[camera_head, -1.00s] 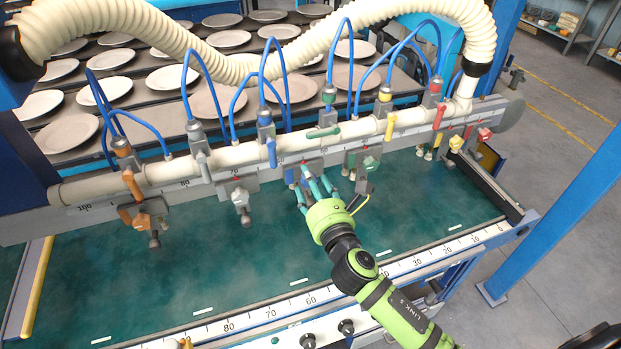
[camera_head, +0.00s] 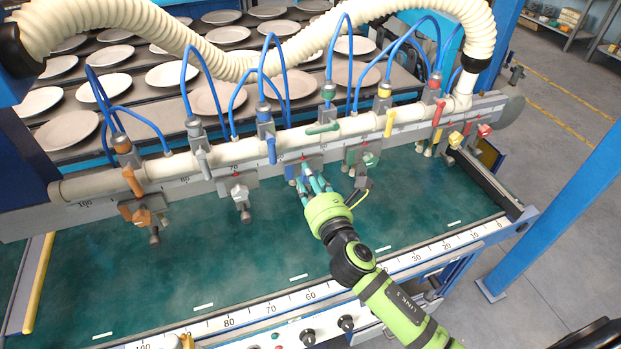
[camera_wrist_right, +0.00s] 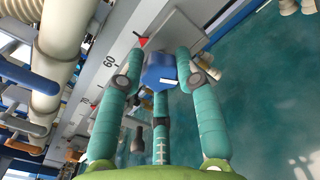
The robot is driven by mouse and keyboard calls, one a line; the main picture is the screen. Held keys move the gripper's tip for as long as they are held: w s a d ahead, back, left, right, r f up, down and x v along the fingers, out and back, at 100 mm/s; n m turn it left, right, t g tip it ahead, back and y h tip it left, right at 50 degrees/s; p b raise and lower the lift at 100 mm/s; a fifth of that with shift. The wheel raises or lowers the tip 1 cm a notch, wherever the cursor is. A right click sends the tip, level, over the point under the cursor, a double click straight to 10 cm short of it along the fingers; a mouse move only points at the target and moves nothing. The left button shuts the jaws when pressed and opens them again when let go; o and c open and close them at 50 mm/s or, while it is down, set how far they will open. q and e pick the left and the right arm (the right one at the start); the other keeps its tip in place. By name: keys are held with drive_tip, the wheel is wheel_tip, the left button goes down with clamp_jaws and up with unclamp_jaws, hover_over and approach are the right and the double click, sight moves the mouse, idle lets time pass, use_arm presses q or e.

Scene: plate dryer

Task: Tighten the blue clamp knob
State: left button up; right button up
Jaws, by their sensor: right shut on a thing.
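The blue clamp knob (camera_wrist_right: 160,71) sits on the blue clamp in the middle of the rail. It shows between my fingertips in the right wrist view, with a white mark on one face. In the head view the blue knob (camera_head: 292,172) is small and partly hidden by my fingers. My right gripper (camera_head: 307,180) has teal fingers. In the right wrist view, the right gripper (camera_wrist_right: 161,82) is shut on the knob, with fingers on both sides and one below. My left gripper is not in view.
An orange knob (camera_head: 142,217) and a grey knob (camera_head: 240,194) hang left of my gripper. A green knob (camera_head: 370,159) is close on the right, with yellow (camera_head: 455,139) and red (camera_head: 484,131) ones farther right. The green table surface (camera_head: 220,260) in front is clear.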

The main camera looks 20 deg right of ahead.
drive_tip(key=m, duration=0.5)
drive_tip(key=shift+d+r+m, duration=0.1)
drive_tip(key=shift+r+m, duration=0.25)
drive_tip(key=shift+m, duration=0.05)
drive_tip(key=m, duration=0.6)
drive_tip(key=shift+w, duration=0.1)
drive_tip(key=m, duration=0.6)
drive_tip(key=shift+m, duration=0.3)
drive_tip(key=shift+f+m+p, duration=0.2)
drive_tip(key=shift+m+p, duration=0.3)
drive_tip(key=shift+m, duration=1.8)
drive_tip(key=shift+f, duration=0.1)
drive_tip(key=o, duration=1.2)
drive_tip(key=shift+f, duration=0.15)
drive_tip(key=shift+c, duration=0.2)
